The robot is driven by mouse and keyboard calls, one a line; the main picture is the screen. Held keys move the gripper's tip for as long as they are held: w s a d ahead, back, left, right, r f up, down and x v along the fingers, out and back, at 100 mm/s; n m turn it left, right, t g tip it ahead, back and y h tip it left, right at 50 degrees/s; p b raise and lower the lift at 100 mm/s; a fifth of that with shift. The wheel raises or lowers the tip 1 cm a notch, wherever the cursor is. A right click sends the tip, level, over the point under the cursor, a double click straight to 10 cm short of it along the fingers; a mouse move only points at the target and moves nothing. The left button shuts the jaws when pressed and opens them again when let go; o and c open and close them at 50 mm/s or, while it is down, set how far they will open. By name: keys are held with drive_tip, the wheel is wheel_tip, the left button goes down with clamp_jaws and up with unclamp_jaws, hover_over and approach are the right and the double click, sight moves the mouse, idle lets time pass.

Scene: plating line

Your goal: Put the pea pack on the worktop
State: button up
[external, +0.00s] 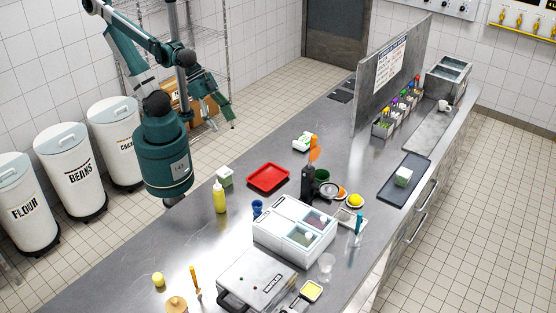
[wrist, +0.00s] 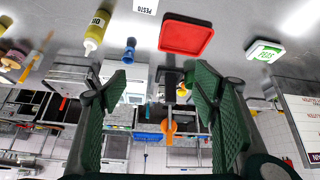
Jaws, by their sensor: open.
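A white pack with a green label (external: 303,141), which looks like the pea pack, lies on the steel worktop (external: 130,262) beyond the red tray. It also shows at the right of the wrist view (wrist: 264,52), with green lettering that I cannot read surely. My gripper (external: 217,112) is raised in the air left of the worktop, well apart from the pack. In the wrist view its two green fingers (wrist: 160,88) are spread with nothing held between them.
A red tray (external: 268,177), a white pack marked PESTO (wrist: 145,6) and a yellow bottle (external: 220,197) stand nearby. A white container unit (external: 295,226) is in the middle. A dark tray (external: 391,193) bears another pack (external: 403,176). The worktop's left front is mostly clear.

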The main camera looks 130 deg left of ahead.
drive_tip(key=shift+s+d+f+m+t+h, duration=0.1)
drive_tip(key=shift+s+d+m+t+h, duration=0.2)
drive_tip(key=shift+s+d+m, duration=0.65)
